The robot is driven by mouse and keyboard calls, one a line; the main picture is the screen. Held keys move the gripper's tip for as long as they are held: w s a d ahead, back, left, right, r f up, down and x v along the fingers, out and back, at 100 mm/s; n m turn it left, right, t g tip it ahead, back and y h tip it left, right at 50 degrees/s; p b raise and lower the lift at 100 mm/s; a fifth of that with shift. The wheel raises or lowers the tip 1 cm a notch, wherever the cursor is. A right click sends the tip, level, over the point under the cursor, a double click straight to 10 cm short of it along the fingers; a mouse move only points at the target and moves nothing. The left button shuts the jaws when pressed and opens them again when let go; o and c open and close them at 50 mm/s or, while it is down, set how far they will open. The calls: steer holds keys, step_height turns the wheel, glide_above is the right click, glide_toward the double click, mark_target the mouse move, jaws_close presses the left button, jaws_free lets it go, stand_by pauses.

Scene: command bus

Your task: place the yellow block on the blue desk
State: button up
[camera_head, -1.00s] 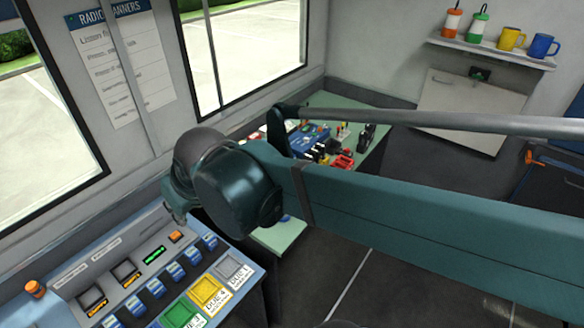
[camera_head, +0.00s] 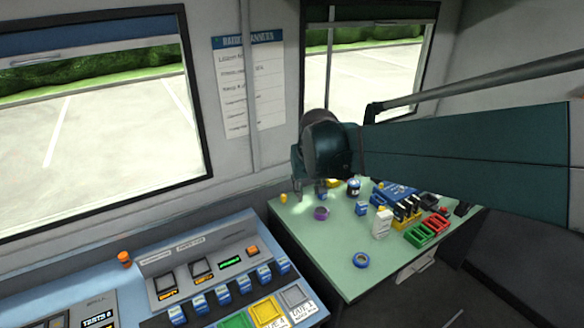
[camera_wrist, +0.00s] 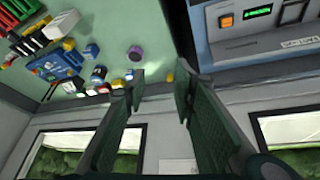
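The blue desk (camera_head: 150,312) is the blue console at lower left in the head view, and it also shows at upper right in the wrist view (camera_wrist: 207,62). My gripper (camera_head: 309,196) points down over the far left part of the green table. In the wrist view my gripper (camera_wrist: 160,74) has its fingers apart with nothing held between them. A yellow piece (camera_head: 334,183) lies just beside my gripper, partly hidden by it; whether it is the yellow block I cannot tell. A smaller yellow object (camera_head: 283,198) sits near the table's left edge, and it shows between the fingertips in the wrist view (camera_wrist: 169,77).
The green table (camera_head: 330,262) holds a purple ring (camera_head: 321,213), a blue tape roll (camera_head: 361,260), a white bottle (camera_head: 382,223) and red and green trays (camera_head: 415,236). The console bears switches, an orange knob (camera_head: 124,259) and a yellow pad (camera_head: 267,311). Windows and walls stand behind.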

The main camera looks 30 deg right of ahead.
steer(key=w+d+f+m+g+b, duration=0.15)
steer(key=d+f, duration=0.25)
steer(key=d, duration=0.6)
steer(key=w+d+f+m+g, duration=0.1)
steer(key=w+d+f, duration=0.25)
steer(key=d, duration=0.65)
steer(key=m+g, duration=0.1)
steer(key=m, duration=0.2)
glide_toward(382, 209)
steer(key=shift+w+f+g+h+b, duration=0.3)
steer(key=shift+f+h, duration=0.1)
steer(key=shift+f, duration=0.25)
steer(key=shift+x, duration=1.25)
steer(key=shift+f, duration=0.1)
steer(key=shift+b+x, duration=0.8)
steer(key=shift+x, duration=1.7)
